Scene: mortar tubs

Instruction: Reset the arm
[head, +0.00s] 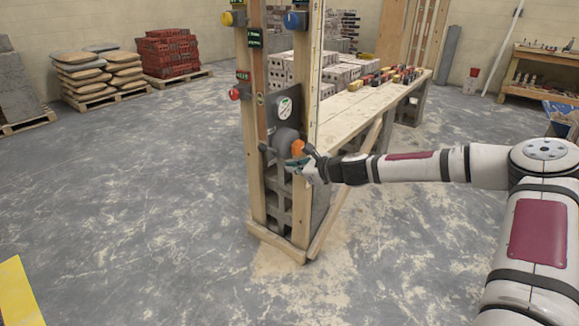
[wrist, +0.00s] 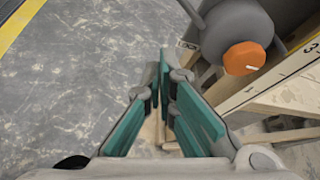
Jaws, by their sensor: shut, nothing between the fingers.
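My gripper (head: 306,163) is at the end of my arm, which reaches in from the right in the head view. It is beside the wooden post frame (head: 257,120), close to a grey round fitting (head: 284,138) with an orange end (head: 297,147). In the wrist view my gripper (wrist: 166,88) has teal finger pads, shut with nothing between them. The orange end (wrist: 243,58) shows up and to the right of the fingers, apart from them in the picture. The gripper hides part of the frame's lower area.
The frame carries a gauge (head: 284,108), a red button (head: 235,93), a yellow button (head: 227,18) and a blue button (head: 294,20). A wooden bench (head: 350,113) with several small items runs behind. Floor (head: 130,200) at left is clear. Bag and brick pallets stand behind.

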